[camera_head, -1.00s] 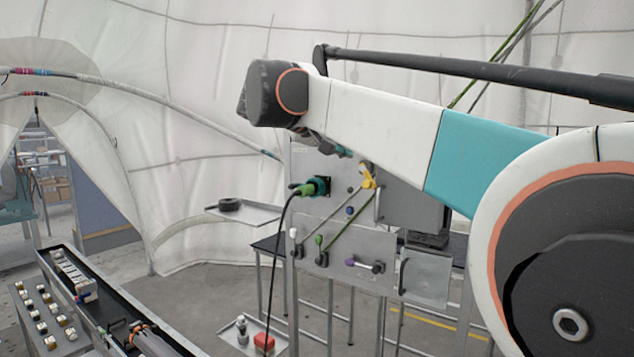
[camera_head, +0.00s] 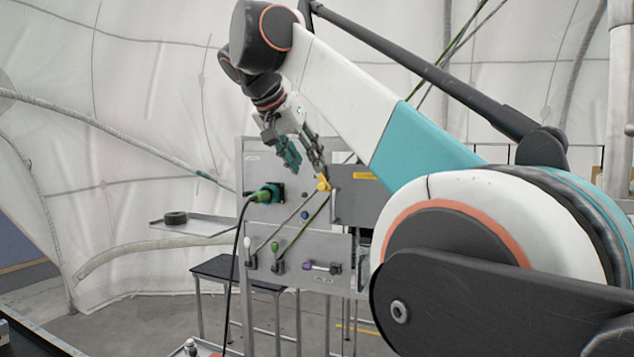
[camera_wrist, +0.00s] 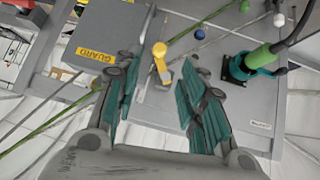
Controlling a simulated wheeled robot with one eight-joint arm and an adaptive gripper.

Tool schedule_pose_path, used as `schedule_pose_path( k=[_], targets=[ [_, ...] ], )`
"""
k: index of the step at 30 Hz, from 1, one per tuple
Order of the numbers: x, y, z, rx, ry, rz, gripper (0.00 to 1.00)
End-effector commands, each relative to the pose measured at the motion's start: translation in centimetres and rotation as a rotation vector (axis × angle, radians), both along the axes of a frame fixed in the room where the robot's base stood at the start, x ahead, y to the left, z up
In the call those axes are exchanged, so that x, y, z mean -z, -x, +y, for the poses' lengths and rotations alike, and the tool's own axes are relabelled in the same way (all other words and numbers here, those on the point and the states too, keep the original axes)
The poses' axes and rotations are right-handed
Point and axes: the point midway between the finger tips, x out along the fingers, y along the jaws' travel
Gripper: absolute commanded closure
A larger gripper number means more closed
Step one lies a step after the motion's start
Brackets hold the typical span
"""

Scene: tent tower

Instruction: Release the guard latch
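The yellow latch handle (camera_head: 324,184) is on the grey upright panel (camera_head: 262,167), beside the grey guard box (camera_head: 357,208). In the wrist view the box (camera_wrist: 110,28) carries a yellow label reading GUARD (camera_wrist: 97,50). The yellow latch (camera_wrist: 160,63) shows there between and beyond my fingertips. My gripper (camera_head: 306,170) is open and points down toward the latch from above. In the wrist view my gripper (camera_wrist: 162,77) has its two teal-padded fingers spread, with nothing between the pads. I cannot tell whether a fingertip touches the latch.
A green plug with a black cable (camera_head: 262,194) sits in a socket left of the latch. A blue knob (camera_head: 305,215), white, green (camera_head: 275,246) and purple (camera_head: 308,265) handles are nearby. A shelf (camera_head: 200,226) holds a black ring (camera_head: 175,218).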

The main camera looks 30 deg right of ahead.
Motion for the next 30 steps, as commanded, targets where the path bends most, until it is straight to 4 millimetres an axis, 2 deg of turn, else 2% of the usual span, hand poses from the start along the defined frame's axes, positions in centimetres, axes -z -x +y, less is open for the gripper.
schedule_pose_path(
  k=[6,12,25,26,30],
  targets=[
    [3.0,-1.5,-2.7,0.001,0.000,0.000,0.62],
    [4.8,-2.4,-4.3,0.001,0.000,0.001,0.62],
    [5.6,-2.7,-4.9,-0.001,0.001,0.001,0.62],
    [5.6,-2.7,-4.9,-0.001,0.001,0.001,0.65],
    [5.6,-2.7,-4.9,-0.001,0.001,0.001,0.96]
  ],
)
